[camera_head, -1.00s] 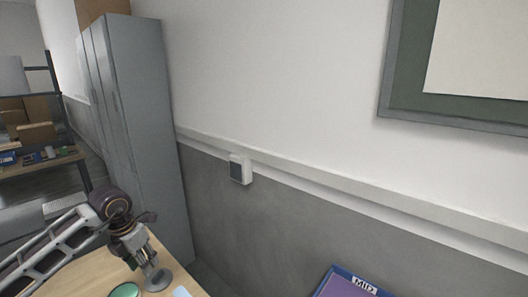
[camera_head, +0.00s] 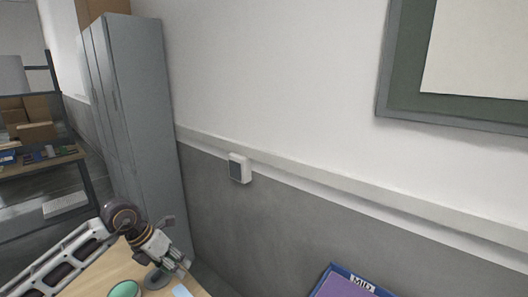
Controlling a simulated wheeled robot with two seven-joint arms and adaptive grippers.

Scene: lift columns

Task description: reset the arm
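My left gripper (camera_head: 183,269) is at the lower left, at the end of my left arm, above the wooden table (camera_head: 95,279). Its fingers point down and to the right. They are small in the picture, and I cannot tell whether they are open or shut. A round grey base (camera_head: 156,279) stands on the table just below and behind the gripper. A green round object (camera_head: 125,290) lies nearer on the table, cut by the bottom edge. My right gripper is not in view.
A tall grey cabinet (camera_head: 150,130) stands behind the table against the wall. A purple-blue panel marked "MID" (camera_head: 345,287) shows at the bottom. A light blue piece (camera_head: 183,291) lies by the table edge. Shelving with boxes (camera_head: 35,131) is at the far left.

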